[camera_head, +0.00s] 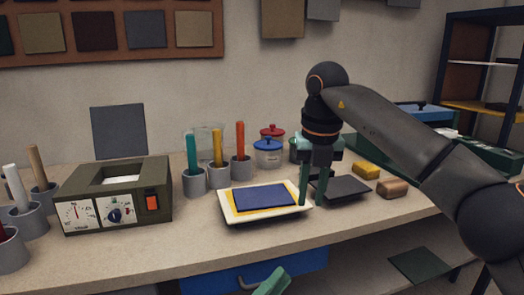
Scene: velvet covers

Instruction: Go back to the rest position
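My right gripper (312,200) points down over the worktable, with its two green fingers apart. No held thing shows between them. It is at the right end of a shallow white tray (228,211) that bears a blue sheet (264,196) on a yellow one. A dark flat square piece (346,188) lies just right of the fingers, partly hidden by them. My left gripper (271,284) shows only as a green tip at the bottom edge, in front of the table; its opening is hidden.
An olive box with dials (115,195) stands at left. Grey cups with coloured handles, including one with an orange handle (240,140), stand behind the tray. A yellow block (366,171) and a brown block (392,188) lie at right. A blue drawer (215,284) is below the tabletop.

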